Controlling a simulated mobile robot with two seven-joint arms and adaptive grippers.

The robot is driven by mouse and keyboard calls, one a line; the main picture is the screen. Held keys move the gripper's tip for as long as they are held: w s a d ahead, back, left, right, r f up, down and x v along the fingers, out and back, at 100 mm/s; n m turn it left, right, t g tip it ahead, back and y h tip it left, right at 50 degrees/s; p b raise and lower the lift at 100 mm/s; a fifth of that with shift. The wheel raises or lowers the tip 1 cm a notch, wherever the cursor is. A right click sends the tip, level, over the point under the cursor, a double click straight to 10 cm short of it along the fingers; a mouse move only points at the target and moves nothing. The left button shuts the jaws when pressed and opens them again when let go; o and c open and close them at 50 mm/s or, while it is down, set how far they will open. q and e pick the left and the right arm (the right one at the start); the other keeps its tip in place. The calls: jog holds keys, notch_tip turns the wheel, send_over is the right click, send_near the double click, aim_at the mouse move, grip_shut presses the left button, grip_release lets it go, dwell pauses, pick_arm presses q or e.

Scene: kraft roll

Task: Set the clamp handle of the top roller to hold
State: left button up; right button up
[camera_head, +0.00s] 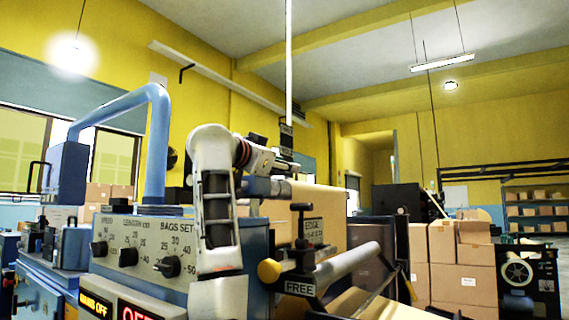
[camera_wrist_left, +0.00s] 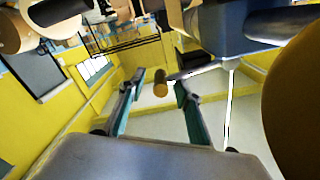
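The wrist view shows my left gripper (camera_wrist_left: 160,78) open, with its two teal-padded fingers apart. A small brownish-yellow knob (camera_wrist_left: 160,83) shows between the fingertips, with a gap on each side; it looks like a clamp handle's end, but I cannot tell whether it is within reach. In the head view my white left arm rises in front of the machine and its wrist bends right near the upper dark label plate (camera_head: 286,138). The fingers and the top roller's handle are not clear there. A lower clamp handle with a yellow knob (camera_head: 268,271) sits by a FREE plate (camera_head: 299,288).
The blue machine's knob panel (camera_head: 140,255) is left of my arm. A bare roller (camera_head: 345,263) extends right at the lower clamp. A large brown round surface (camera_wrist_left: 295,100) is close at the wrist view's right edge. Cardboard boxes (camera_head: 465,265) stand at right.

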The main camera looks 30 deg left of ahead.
pick_arm(q)
jog(key=shift+w+a+f, duration=0.1)
jog(key=shift+a+f, duration=0.1)
jog(key=shift+f, duration=0.3)
jog(key=s, duration=1.2)
jog(key=shift+a+r, duration=0.25)
jog(key=shift+r, duration=0.2)
jog(key=shift+s, duration=0.1)
